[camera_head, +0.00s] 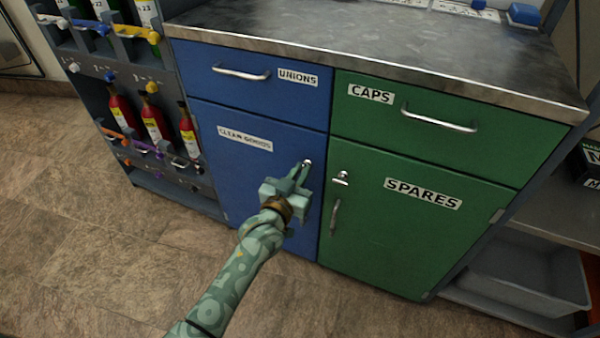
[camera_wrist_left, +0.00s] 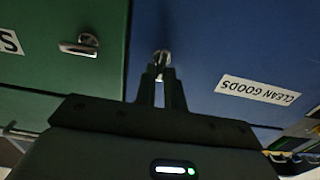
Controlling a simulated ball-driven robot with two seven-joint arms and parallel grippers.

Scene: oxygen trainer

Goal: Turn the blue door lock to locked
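The blue door (camera_head: 265,185) with the label CLEAN GOODS is shut, and it also shows in the left wrist view (camera_wrist_left: 215,50). Its small silver lock (camera_head: 307,162) is near the door's upper right corner. In the left wrist view the lock (camera_wrist_left: 162,57) sits at the fingertips, its lever in line with the fingers. My left gripper (camera_head: 300,174) is at the lock, its two narrow fingers (camera_wrist_left: 161,76) close together with the lever between them. The fingers hide part of the lever. My right gripper is in neither view.
The green SPARES door (camera_head: 400,235) stands to the right, with its own silver lock (camera_head: 341,178) and a handle (camera_head: 334,216). Drawers with bar handles (camera_head: 240,73) are above. A bottle rack (camera_head: 125,75) stands at the left. The tiled floor (camera_head: 80,230) in front is clear.

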